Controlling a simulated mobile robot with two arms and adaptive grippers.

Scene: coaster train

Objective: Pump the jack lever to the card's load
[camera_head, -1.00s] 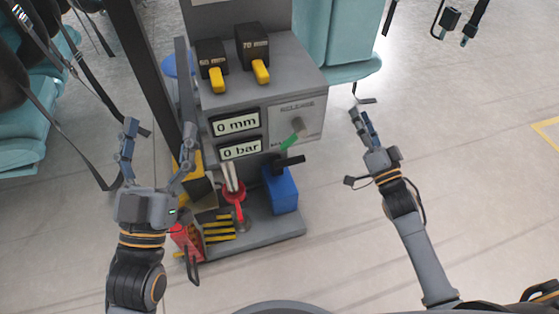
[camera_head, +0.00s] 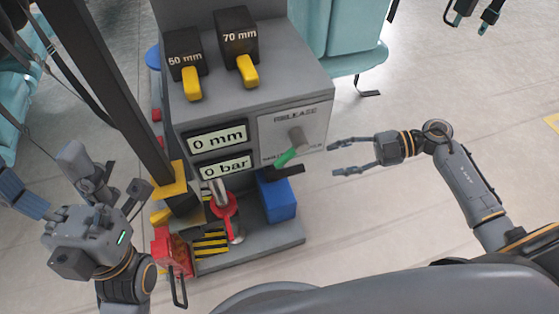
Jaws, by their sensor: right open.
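A grey console (camera_head: 290,90) stands in the middle. Its displays read "0 mm" (camera_head: 217,138) and "0 bar" (camera_head: 223,167). A blue block (camera_head: 278,200) low on its right has a black bar (camera_head: 286,172) across its top, perhaps the jack lever. A red collar with a metal rod (camera_head: 223,207) stands left of it. A green handle (camera_head: 286,157) hangs below the panel marked "RELEASE" (camera_head: 294,118). My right gripper (camera_head: 334,158) is open and empty, pointing left, just right of the panel. My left gripper (camera_head: 42,172) is open, left of the console. No load card is readable.
Black blocks marked "50 mm" (camera_head: 184,58) and "70 mm" (camera_head: 238,36) with yellow tabs sit on top. A dark post (camera_head: 105,85) rises between my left gripper and the console. A red box (camera_head: 172,252) is low left. Teal seats (camera_head: 345,40) stand behind. Right floor is clear.

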